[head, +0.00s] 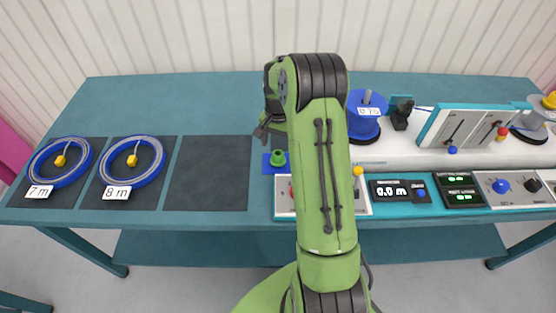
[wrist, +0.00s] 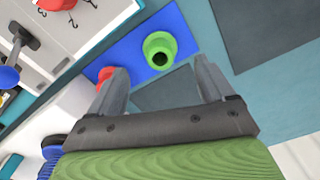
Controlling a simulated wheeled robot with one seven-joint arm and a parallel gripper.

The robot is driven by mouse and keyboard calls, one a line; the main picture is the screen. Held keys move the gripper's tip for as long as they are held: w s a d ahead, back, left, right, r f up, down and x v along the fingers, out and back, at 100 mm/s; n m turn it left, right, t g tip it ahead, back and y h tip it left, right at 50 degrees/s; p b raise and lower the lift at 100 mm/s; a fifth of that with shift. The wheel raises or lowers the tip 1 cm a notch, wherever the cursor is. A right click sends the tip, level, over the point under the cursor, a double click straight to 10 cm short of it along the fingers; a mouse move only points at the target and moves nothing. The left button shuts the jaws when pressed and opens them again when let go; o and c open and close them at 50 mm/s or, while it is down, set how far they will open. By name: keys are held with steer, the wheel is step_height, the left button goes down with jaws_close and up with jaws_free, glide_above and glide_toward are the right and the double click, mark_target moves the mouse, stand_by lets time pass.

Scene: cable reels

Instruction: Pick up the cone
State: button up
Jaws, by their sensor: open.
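The cone appears to be the small green piece (head: 278,158) on a blue pad (head: 268,166) near the middle of the bench. In the wrist view it is a green ring-like shape (wrist: 160,48) with a dark hole, standing on the blue pad (wrist: 120,50). My gripper (wrist: 160,66) is open, with nothing between its fingers. The cone lies just beyond the fingertips in the wrist view, between their lines and apart from them. In the head view my gripper is mostly hidden behind my arm, above and left of the cone.
A red piece (wrist: 106,74) stands close to the cone, by the left finger. To the left are coils marked 7 m (head: 60,162) and 8 m (head: 132,168) and an empty dark mat (head: 207,172). A blue reel (head: 364,118) and control panels (head: 402,190) stand to the right.

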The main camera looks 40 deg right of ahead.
mark_target(278, 153)
step_height(278, 153, down, 5)
steer(key=shift+f+b, duration=0.2)
steer(key=shift+b, duration=0.3)
steer(key=shift+r, duration=0.1)
steer(key=c, duration=1.1)
steer(key=shift+r, duration=0.1)
step_height(278, 153, up, 10)
steer(key=shift+f+p, duration=0.1)
steer(key=shift+p, duration=0.9)
